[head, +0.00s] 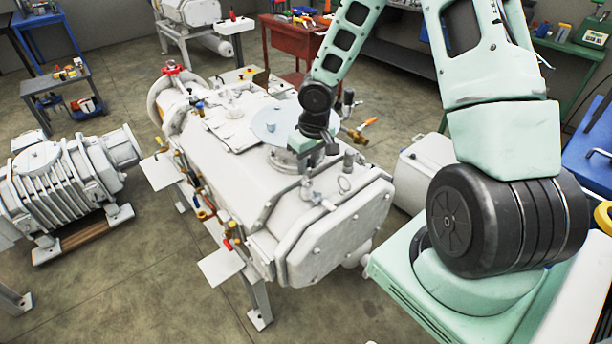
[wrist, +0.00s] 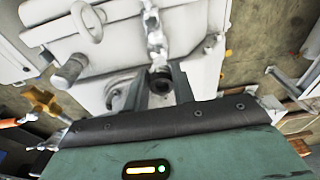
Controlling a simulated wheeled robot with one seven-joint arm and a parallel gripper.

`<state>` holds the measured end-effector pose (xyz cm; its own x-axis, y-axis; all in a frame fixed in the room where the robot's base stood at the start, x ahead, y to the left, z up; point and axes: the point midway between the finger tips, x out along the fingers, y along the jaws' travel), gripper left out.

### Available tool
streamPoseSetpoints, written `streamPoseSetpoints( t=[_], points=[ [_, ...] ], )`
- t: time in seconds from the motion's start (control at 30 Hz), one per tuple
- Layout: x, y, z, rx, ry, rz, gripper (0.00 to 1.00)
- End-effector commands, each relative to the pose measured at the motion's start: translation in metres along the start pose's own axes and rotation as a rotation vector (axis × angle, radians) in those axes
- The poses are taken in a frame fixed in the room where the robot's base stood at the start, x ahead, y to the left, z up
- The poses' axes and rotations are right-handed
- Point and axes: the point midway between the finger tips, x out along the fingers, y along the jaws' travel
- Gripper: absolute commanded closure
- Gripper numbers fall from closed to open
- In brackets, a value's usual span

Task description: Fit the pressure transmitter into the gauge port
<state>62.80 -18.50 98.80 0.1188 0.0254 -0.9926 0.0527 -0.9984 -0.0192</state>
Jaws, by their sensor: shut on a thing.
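My gripper (head: 309,152) is over the near end of the white screw vacuum pump (head: 230,165). I cannot tell whether the two touch, or which opening is the gauge port. In the head view, small silver fittings (head: 308,190) sit on the pump just below my gripper, which hides the held part.
A round plate (head: 273,126) lies on the pump beside my gripper. Valves with orange handles (head: 368,122) stand behind it. A second grey machine (head: 65,180) stands at left. A red bench (head: 295,45) is at the back. Floor in front of the pump is clear.

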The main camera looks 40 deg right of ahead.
Motion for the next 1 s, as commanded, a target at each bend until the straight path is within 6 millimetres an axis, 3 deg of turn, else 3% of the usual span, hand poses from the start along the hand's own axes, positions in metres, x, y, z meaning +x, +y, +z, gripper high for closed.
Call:
streamPoseSetpoints(
  t=[0.3, 0.7, 0.73, 0.8, 1.0],
  points=[
    [0.038, 0.001, 0.004, -0.001, 0.0, 0.0, 1.0],
    [0.042, 0.001, 0.005, 0.0, 0.0, 0.0, 1.0],
    [0.041, 0.001, 0.005, 0.0, 0.0, 0.0, 0.69],
    [0.041, 0.001, 0.005, 0.0, 0.0, 0.0, 0.53],
    [0.041, 0.001, 0.005, 0.0, 0.0, 0.0, 0.53]
  ],
)
